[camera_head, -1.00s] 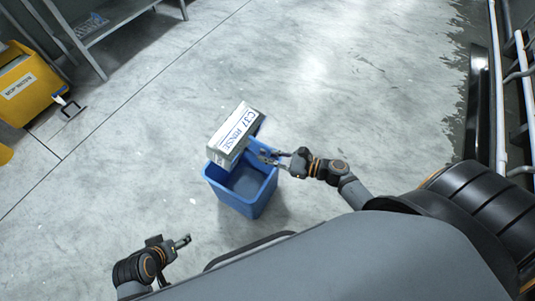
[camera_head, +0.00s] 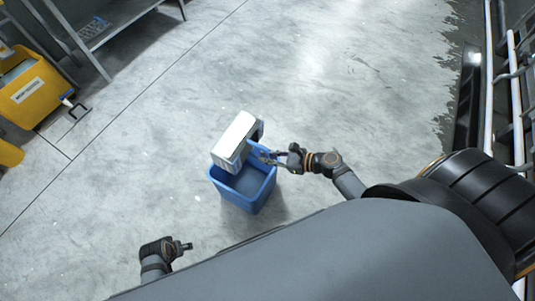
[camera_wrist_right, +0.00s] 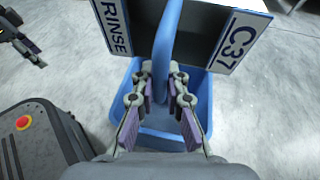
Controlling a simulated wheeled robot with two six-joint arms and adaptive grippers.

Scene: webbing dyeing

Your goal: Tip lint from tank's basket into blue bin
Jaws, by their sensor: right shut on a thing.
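The basket (camera_head: 235,141) is a grey-white box, held tilted over the back of the blue bin (camera_head: 249,207). In the right wrist view its panels read RINSE and C37, and a thick blue handle (camera_wrist_right: 176,45) stands out between them. My right gripper (camera_head: 268,157) reaches in from the right and is shut on the handle; its fingers (camera_wrist_right: 160,95) also show in the right wrist view. The bin stands upright on the floor below, with its inside partly showing. No lint can be made out. My left gripper (camera_head: 187,246) is away at lower left, its opening unclear.
A yellow container (camera_head: 28,90) with a white label stands at far left. A grey metal bench (camera_head: 110,25) is at upper left. Pipes (camera_head: 490,100) run along the right side. The concrete floor (camera_head: 350,90) around the bin is clear.

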